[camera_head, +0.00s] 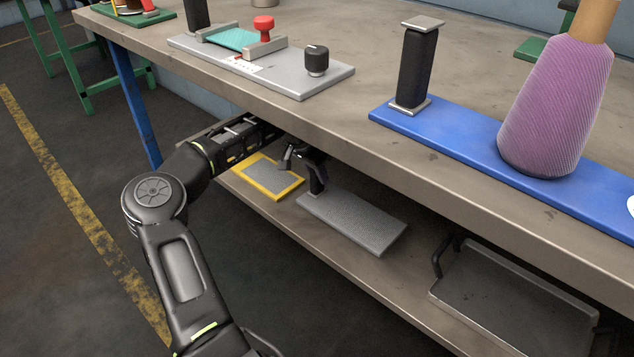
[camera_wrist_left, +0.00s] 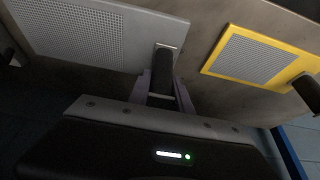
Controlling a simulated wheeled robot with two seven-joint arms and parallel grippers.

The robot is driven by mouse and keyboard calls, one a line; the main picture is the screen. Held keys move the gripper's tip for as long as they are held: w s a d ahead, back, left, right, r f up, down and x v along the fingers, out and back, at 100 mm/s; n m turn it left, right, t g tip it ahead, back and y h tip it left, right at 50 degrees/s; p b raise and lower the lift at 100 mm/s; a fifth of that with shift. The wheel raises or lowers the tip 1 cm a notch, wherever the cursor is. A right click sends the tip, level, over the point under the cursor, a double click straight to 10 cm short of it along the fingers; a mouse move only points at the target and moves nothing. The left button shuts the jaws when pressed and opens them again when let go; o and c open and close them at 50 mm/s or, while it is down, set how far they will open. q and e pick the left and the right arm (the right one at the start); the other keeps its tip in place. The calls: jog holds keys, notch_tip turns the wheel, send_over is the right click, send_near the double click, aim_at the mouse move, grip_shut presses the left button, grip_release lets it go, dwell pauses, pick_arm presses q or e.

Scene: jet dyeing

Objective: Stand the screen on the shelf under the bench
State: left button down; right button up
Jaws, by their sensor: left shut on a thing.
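A flat grey mesh screen (camera_head: 355,222) with a black handle is under the bench, over the lower shelf (camera_head: 300,240). It lies roughly level; I cannot tell whether it touches the shelf. My left gripper (camera_head: 306,160) reaches under the bench edge and is shut on the screen's handle. In the left wrist view the fingers (camera_wrist_left: 160,88) close around the black handle (camera_wrist_left: 166,65), and the grey mesh (camera_wrist_left: 95,32) extends to the upper left. The bench top (camera_head: 330,115) hides part of the space above the shelf. My right gripper is out of view.
A yellow-framed mesh panel (camera_head: 262,178) with a black handle is left of the screen; it also shows in the left wrist view (camera_wrist_left: 255,58). A grey tray (camera_head: 515,300) with handles sits farther right. Bare shelf lies between screen and tray. A blue leg (camera_head: 135,105) stands left.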

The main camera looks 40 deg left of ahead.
aim_at(317, 185)
pick_arm(q)
jog(key=shift+f, duration=1.85)
jog(key=shift+f, duration=0.5)
jog(key=c, duration=1.2)
grip_release()
jog(key=shift+o, duration=0.2)
